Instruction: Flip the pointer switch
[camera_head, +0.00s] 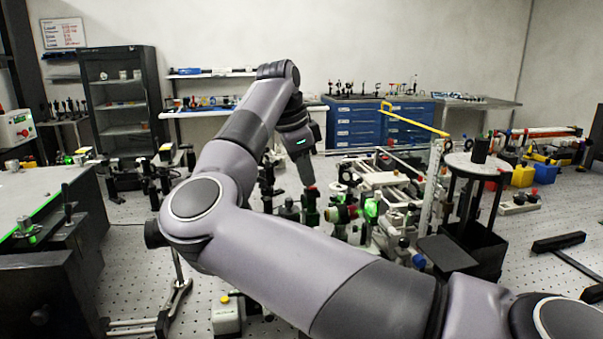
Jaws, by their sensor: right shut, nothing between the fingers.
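My right arm reaches across the middle of the view, and its gripper (307,180) points down over the optics in the centre of the bench. The gripper is shut and empty, and its tips are small in the picture. I cannot pick out the pointer switch for certain among the small parts here. My forearm hides part of the bench in front. My left gripper is not in view.
The perforated optical bench (520,262) is crowded around the gripper with mounts and a green-lit optic (371,207). A round white platform (475,165) stands to the right. Blue drawer cabinets (355,125) and a dark shelf rack (122,100) stand behind. A dark-sided table (50,285) is at left.

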